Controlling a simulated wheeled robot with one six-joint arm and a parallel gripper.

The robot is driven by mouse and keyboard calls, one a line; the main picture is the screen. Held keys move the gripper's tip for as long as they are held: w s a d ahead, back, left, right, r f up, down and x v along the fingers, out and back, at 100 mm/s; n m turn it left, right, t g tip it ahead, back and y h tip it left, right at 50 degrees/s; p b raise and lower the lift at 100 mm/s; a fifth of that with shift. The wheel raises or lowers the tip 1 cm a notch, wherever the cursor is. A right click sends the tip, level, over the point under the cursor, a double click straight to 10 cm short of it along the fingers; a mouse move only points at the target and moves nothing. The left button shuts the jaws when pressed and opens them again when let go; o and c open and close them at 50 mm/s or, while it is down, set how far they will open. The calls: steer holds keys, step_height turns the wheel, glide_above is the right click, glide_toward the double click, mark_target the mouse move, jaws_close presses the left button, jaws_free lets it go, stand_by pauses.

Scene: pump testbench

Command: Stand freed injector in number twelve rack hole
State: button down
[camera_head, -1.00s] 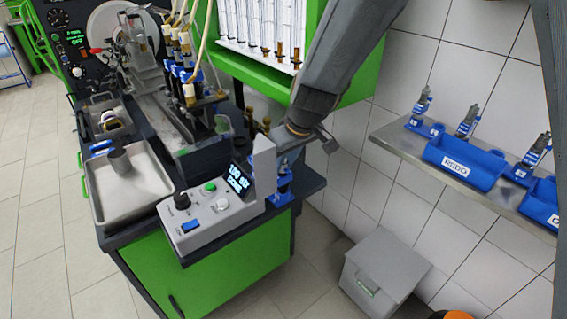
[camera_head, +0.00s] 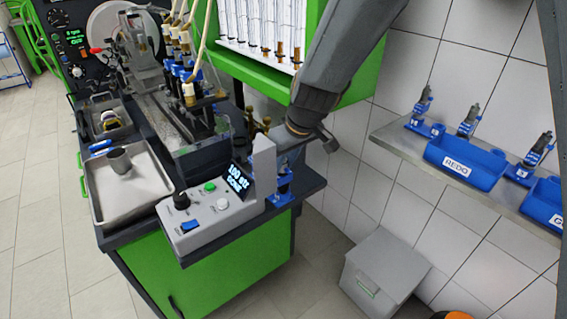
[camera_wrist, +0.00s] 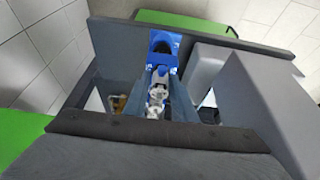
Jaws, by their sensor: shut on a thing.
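My gripper (camera_wrist: 160,108) is shut on the injector (camera_wrist: 157,92), a silvery metal body between its fingers in the wrist view. The blue test stand (camera_wrist: 164,42) is right at the injector's far end; I cannot tell whether the injector is still seated in it. In the head view the stand (camera_head: 284,187) shows behind the grey tester post, which hides most of the gripper and the injector. The wall shelf on the right carries blue holders (camera_head: 418,126) with injectors standing upright. Their numbers are too small to read, and I cannot pick out hole twelve.
The grey tester (camera_head: 207,221) with a lit display (camera_head: 239,178) and tall post stands close beside my gripper. A blue bin marked REDO (camera_head: 440,165) sits on the shelf (camera_head: 398,142). A metal tray with a cup (camera_head: 119,161) lies left. A grey box (camera_head: 383,272) stands on the floor.

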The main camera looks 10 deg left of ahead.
steer(key=shift+f+b, duration=0.6)
steer(key=shift+b, duration=0.1)
stand_by(0.5)
steer(key=c, duration=1.7)
jaws_free()
steer(key=shift+c, duration=0.2)
steer(key=shift+r, duration=0.1)
steer(key=p+v, duration=0.5)
steer(key=v, duration=0.6)
steer(key=shift+p, duration=0.35)
steer(key=s+d+f+m+h+b, duration=0.1)
steer(key=s+d+f+m, duration=0.1)
steer(key=d, duration=0.7)
steer(key=s+d+f+m+g+h, duration=0.1)
steer(key=s+d+m, duration=0.3)
steer(key=d, duration=0.6)
steer(key=s+d+f+m+h+b, duration=0.1)
steer(key=s+d+f+m, duration=0.2)
steer(key=s+d, duration=0.4)
steer(key=d, duration=0.3)
steer(key=shift+f+m+g+b, duration=0.2)
steer(key=shift+m+g+b, duration=0.1)
steer(key=shift+m, duration=0.1)
